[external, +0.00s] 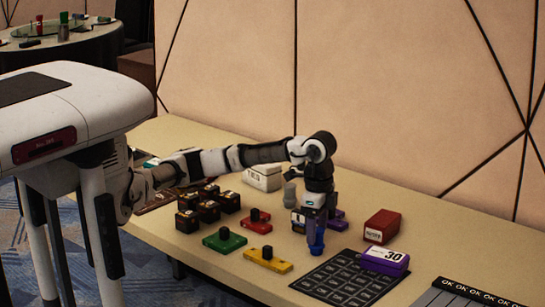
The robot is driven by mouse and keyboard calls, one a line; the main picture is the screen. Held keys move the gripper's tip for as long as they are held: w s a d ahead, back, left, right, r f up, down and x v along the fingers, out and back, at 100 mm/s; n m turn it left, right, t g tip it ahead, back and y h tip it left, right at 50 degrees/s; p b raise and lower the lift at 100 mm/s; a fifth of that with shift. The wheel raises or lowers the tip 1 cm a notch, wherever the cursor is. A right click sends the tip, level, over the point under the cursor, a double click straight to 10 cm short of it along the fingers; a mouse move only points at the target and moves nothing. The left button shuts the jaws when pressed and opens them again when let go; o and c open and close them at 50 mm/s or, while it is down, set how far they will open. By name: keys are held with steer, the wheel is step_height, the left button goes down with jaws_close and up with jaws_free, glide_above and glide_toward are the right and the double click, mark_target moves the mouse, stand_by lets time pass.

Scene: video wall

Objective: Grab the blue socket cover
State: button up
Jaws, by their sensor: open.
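A blue-purple plate (338,220), likely the blue socket cover, lies on the table mostly behind my gripper. Only its edges show, and any knob on it is hidden. My gripper (316,238) points straight down in front of this plate and is open. A bright blue part shows at its lower end; I cannot tell whether it is a fingertip or a separate piece. Contact with the plate cannot be made out. Similar plates with black knobs lie to the left: a green one (224,240), a red one (254,220) and a yellow one (267,260).
Several dark boxes (208,207) stand left of the plates. A white box (262,178) stands behind. Right of my gripper are a red box (382,226), a purple box marked 30 (384,261) and a black grid mat (335,282). A grey OK strip (460,295) lies front right.

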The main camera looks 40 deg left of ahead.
mark_target(317, 242)
step_height(317, 242, down, 4)
steer(key=shift+f, duration=0.25)
steer(key=shift+c, duration=0.2)
steer(key=c, duration=1)
